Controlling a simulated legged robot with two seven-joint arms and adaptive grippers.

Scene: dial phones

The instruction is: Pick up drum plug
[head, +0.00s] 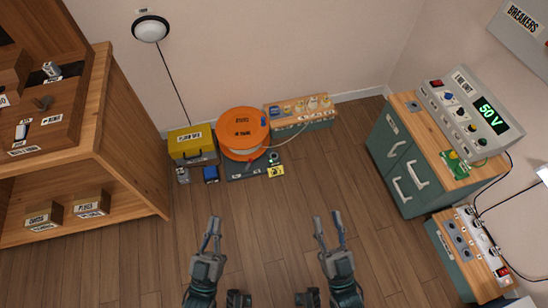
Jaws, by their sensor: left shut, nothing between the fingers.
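An orange cable drum (241,130) stands on the floor by the back wall. A thin pale cable (297,134) runs from its right side toward the wooden-topped box beside it. A small dark item (274,158) lies at the drum's lower right; it is too small to tell whether it is the drum plug. My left gripper (214,224) is shut and empty over the floor, in front of the drum. My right gripper (328,218) is open and empty, to the right of it. Both are apart from the drum.
A yellow case (192,142) stands left of the drum, a wooden-topped box (300,110) right. A wooden shelf (130,150) fills the left. A green cabinet (398,165) with a 50 V unit (463,113) and a low socket bench (463,250) stand right. The middle floor is clear.

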